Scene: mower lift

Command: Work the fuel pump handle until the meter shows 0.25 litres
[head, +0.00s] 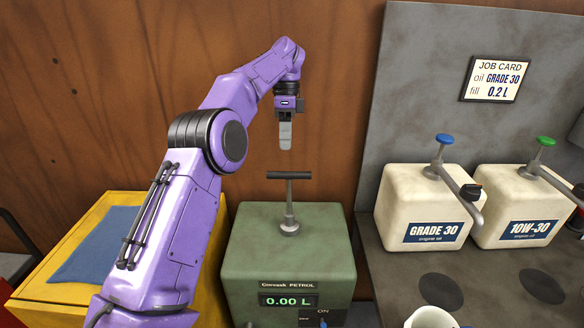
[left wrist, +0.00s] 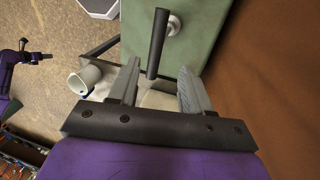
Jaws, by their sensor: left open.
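The green petrol pump box (head: 288,250) stands in the lower middle of the head view. Its dark T-shaped handle (head: 289,175) rises on a thin rod from the top. The meter (head: 289,301) on its front reads 0.00 L. My left gripper (head: 285,143) points down above the handle, apart from it. In the left wrist view my left gripper (left wrist: 155,85) is open and empty, with the handle bar (left wrist: 157,43) between and beyond its fingertips. The green box top (left wrist: 196,45) also shows there.
White cans marked GRADE 30 (head: 421,208) and 10W-30 (head: 520,210) stand on the grey bench to the right. A white cup (head: 434,317) is at its front. A yellow cabinet (head: 50,285) with a blue cloth (head: 95,248) stands left. The wooden wall (head: 330,60) is close behind.

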